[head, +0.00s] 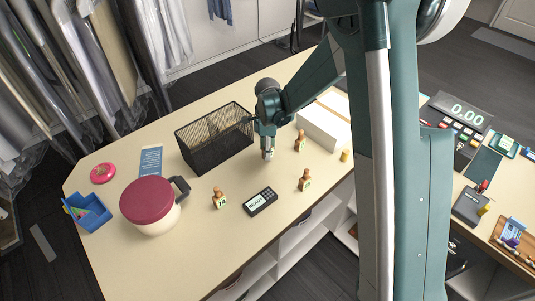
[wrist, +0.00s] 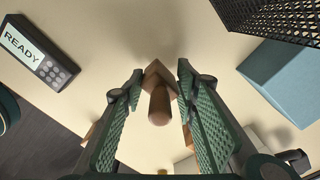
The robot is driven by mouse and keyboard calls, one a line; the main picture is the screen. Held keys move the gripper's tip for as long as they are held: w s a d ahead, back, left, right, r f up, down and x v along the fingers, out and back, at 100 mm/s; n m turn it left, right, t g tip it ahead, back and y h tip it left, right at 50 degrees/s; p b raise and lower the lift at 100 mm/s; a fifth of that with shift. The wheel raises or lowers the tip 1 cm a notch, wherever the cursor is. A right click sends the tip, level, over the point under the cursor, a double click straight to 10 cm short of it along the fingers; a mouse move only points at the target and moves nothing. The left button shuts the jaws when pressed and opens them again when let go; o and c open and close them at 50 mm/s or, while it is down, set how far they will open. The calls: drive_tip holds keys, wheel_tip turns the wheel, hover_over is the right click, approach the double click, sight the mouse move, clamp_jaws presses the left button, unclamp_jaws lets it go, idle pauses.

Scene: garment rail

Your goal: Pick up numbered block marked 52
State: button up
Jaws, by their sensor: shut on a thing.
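My gripper (head: 268,153) is over the table in front of the black mesh basket. In the wrist view its fingers (wrist: 159,82) are on either side of a wooden block with a rounded brown handle (wrist: 158,103), and it is shut on this block. No number on the held block can be read. Three similar handled blocks stand upright on the table in the head view: one left of the small display (head: 219,203), one right of it (head: 305,185), and one farther back (head: 299,146). Their small labels are too small to read surely.
A small display reading READY (head: 260,201) lies in front of my gripper. A white box (head: 328,130) stands to the right, a red-lidded container (head: 148,205) to the left. A blue block (wrist: 285,80) shows in the wrist view.

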drive_tip(key=shift+r, duration=3.6)
